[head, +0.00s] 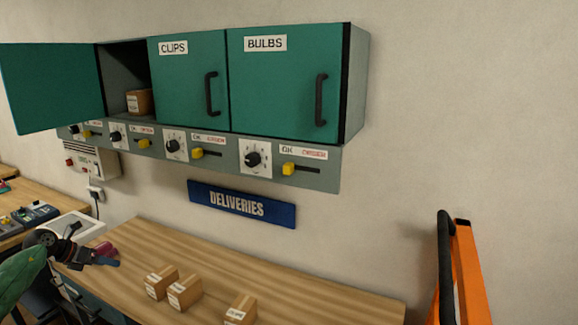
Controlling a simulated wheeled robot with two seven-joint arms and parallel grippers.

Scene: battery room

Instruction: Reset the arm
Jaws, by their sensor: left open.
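My left gripper (108,256) is at the lower left of the head view, at the end of my green left arm (24,271). It is small and dark in the picture, over the left end of the wooden bench. Its jaws are open, and I see nothing held between them. A pinkish piece (106,248) shows at its tip; I cannot tell whether it is part of the gripper. My right gripper is not in view.
A green wall cabinet has CLIPS (188,80) and BULBS (280,85) doors shut. Its left door (50,86) stands open, with a box (139,102) inside. Several small boxes (184,293) sit on the bench (310,294). An orange frame (468,270) stands right.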

